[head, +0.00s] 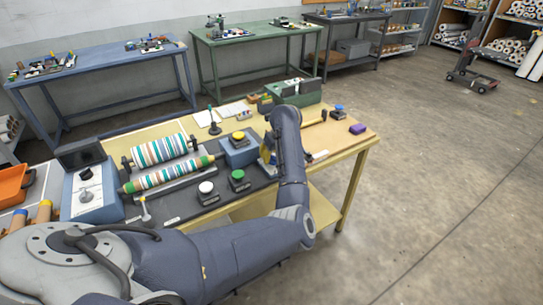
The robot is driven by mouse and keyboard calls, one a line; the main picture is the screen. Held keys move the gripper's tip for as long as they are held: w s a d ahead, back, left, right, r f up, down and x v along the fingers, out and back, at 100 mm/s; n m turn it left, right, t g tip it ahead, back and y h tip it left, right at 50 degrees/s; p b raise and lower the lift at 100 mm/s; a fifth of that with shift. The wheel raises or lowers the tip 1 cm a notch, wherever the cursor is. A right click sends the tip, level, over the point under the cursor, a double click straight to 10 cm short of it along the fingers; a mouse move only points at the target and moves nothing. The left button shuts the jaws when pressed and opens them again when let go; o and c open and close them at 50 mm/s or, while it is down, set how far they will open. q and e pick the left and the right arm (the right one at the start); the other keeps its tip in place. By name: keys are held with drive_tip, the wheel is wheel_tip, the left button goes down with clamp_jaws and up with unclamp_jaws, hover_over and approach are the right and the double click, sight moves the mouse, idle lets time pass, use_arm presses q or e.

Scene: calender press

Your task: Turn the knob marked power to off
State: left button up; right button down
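A control box (92,190) with a pale sloping face and blue sides stands at the left end of the bench. Its face carries a black knob (86,174) and, below it, a round grey dial (87,197). The markings are too small to read, so I cannot tell which is marked power or where either points. One of my arms, coming in from the lower left, crosses the bench's front and rises over its right part, well right of the box. I cannot make out fingers of either gripper.
Striped rollers (160,150) lie right of the box. Mushroom buttons, white (206,188), green (238,176) and yellow (239,136), stand further right. An orange bin (13,185) is at the far left. A purple block (357,129) lies near the bench's right end.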

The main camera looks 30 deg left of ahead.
use_arm(q)
drive_tip(key=shift+f, duration=0.1)
drive_tip(key=o, duration=1.2)
drive_tip(key=shift+o, duration=0.2)
drive_tip(key=v, duration=1.2)
